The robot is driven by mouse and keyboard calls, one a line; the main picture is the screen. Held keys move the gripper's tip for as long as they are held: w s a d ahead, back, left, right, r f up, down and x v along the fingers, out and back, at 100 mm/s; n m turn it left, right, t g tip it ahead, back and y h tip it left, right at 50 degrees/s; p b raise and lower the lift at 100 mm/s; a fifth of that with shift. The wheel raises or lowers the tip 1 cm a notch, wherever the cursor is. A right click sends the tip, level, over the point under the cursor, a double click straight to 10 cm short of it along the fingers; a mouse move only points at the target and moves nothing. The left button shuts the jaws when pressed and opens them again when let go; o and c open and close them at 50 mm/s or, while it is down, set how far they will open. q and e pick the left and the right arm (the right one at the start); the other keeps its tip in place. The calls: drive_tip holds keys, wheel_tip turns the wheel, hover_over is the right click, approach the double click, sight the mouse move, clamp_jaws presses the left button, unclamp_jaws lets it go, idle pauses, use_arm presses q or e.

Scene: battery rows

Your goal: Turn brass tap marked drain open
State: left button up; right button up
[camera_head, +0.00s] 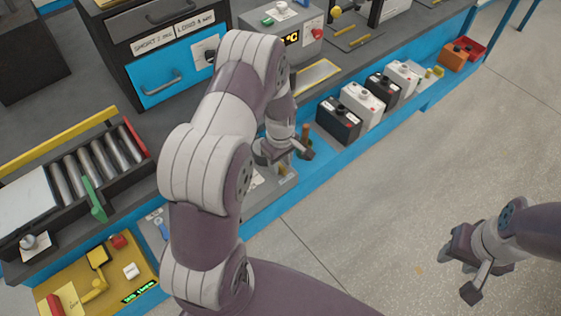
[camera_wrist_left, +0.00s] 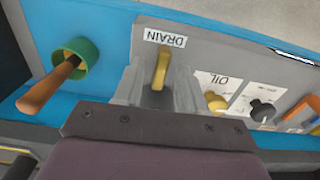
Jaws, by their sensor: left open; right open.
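In the head view the left gripper (camera_head: 284,156) is over the blue-edged bench, and my arm hides much of the panel. My right gripper (camera_head: 464,272) is open and empty over the floor at the right.
A wooden handle in a green ring (camera_wrist_left: 70,67) is left of the tap in the wrist view. A yellow knob (camera_wrist_left: 215,101) by an OIL label and a black knob (camera_wrist_left: 262,110) are to its right. Several batteries (camera_head: 362,104) line the bench edge. The floor at right is clear.

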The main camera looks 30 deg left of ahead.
sight(280, 165)
use_arm(q)
wheel_tip(280, 165, up, 12)
drive_tip(key=shift+r, duration=0.15)
idle(0.4)
